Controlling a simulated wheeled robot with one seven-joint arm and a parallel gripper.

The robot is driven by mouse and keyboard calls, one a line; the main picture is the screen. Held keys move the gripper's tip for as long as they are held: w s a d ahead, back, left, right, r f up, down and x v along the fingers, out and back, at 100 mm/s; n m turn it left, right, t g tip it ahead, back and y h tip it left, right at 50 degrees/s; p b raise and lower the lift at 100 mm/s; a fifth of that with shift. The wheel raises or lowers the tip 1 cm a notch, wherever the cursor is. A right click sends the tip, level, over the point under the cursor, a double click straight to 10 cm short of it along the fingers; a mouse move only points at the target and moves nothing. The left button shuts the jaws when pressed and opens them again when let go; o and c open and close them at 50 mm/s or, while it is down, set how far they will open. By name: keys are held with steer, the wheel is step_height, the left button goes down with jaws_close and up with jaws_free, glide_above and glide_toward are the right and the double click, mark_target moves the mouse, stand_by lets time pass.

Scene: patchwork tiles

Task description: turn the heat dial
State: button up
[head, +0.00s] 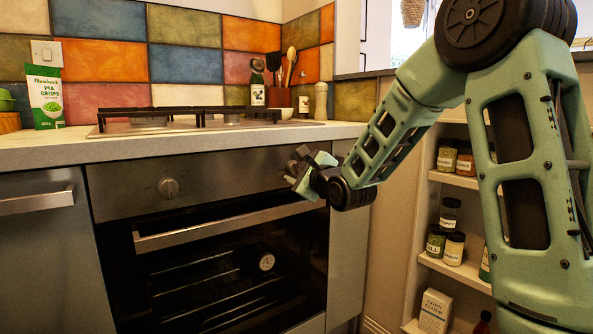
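The oven door handle (230,226) runs below the panel. A hob (190,120) and a green pea crisps packet (45,98) are on the worktop (110,147). Shelves with jars (447,157) stand at the right, behind my arm. The panel's middle is clear.

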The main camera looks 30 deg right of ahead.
steer(key=c, duration=0.7)
steer(key=shift+n, duration=0.3)
